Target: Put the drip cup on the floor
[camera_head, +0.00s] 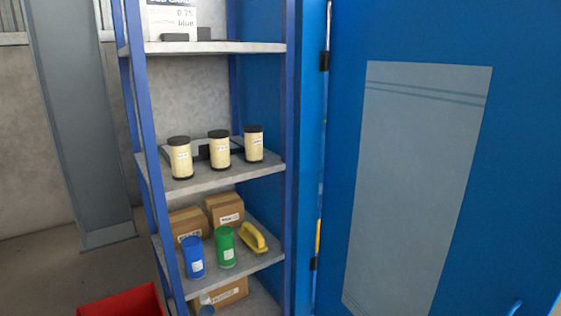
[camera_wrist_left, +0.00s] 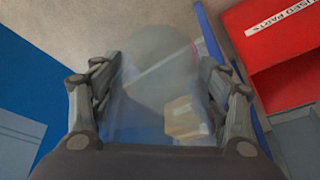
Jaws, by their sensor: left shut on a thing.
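In the left wrist view my left gripper (camera_wrist_left: 155,85) is shut on a clear, see-through cup, the drip cup (camera_wrist_left: 145,110). Its two fingers press on opposite sides of the cup. The background shows through its wall, and its contents cannot be made out. The grey floor (camera_head: 40,275) shows at the lower left of the head view. My right gripper is in neither view.
A red bin (camera_head: 122,302) stands on the floor left of the shelf; its "USED PARTS" label shows in the wrist view (camera_wrist_left: 280,15). The shelf rack holds pale filters (camera_head: 219,149), a blue can (camera_head: 194,257), a green can (camera_head: 225,247) and boxes (camera_head: 188,224). A blue door (camera_head: 520,150) stands right.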

